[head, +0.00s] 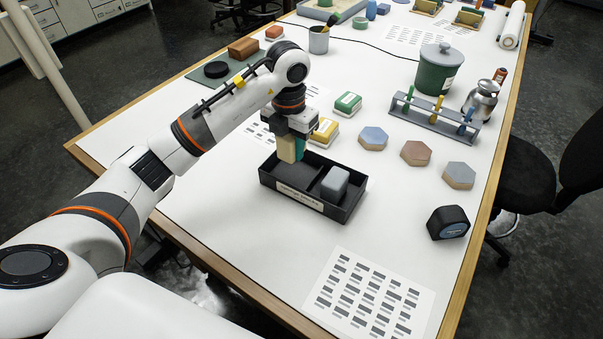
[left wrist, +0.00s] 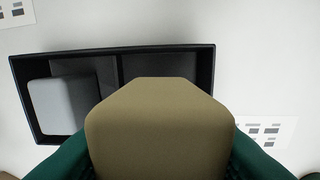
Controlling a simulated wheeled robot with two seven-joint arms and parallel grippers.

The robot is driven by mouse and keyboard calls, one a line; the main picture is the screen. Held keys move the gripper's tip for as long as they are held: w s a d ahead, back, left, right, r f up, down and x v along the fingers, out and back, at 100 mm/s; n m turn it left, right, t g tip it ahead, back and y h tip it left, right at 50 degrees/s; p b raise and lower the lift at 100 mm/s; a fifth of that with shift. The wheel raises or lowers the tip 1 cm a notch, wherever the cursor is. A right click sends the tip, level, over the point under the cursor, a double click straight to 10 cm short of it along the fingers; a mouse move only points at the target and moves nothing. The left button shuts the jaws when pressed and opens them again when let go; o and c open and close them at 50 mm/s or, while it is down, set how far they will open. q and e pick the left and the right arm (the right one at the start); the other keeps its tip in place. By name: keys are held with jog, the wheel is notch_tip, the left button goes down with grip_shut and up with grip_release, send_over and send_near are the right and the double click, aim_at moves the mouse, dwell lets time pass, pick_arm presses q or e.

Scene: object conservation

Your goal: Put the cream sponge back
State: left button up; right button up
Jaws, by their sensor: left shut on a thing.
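My left gripper (head: 291,149) is shut on the cream sponge (head: 286,149), held upright above the black tray (head: 328,214). In the left wrist view the cream sponge (left wrist: 158,132) fills the lower middle between my teal fingertips. The tray (left wrist: 205,62) lies below it with two compartments. In the head view the compartment under the sponge looks empty, with a dark floor. The other compartment holds a grey-blue sponge (head: 334,183), which also shows in the left wrist view (left wrist: 62,105). The sponge hides part of the tray in the wrist view. My right gripper is not in view.
A yellow block (head: 325,130) and a green block (head: 347,104) stand just behind the tray. Hexagonal tiles (head: 415,153) and a black tape measure (head: 448,222) are to the right. A printed sheet (head: 369,296) lies in front.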

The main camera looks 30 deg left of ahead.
aim_at(291, 178)
pick_arm(q)
jog(key=f, duration=0.3)
jog(key=shift+a+p, duration=0.2)
jog(key=shift+p, duration=0.2)
jog(key=shift+f, duration=0.4)
jog(key=f, duration=0.1)
jog(key=f+p, duration=0.1)
jog(key=shift+d+f, duration=0.2)
jog(key=shift+f, duration=0.2)
jog(key=shift+a+f, duration=0.1)
jog(key=shift+f, duration=0.4)
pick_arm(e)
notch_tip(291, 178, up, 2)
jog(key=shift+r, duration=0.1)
pick_arm(q)
jog(key=shift+f, duration=0.15)
jog(key=o, duration=1)
jog(key=shift+c, duration=0.2)
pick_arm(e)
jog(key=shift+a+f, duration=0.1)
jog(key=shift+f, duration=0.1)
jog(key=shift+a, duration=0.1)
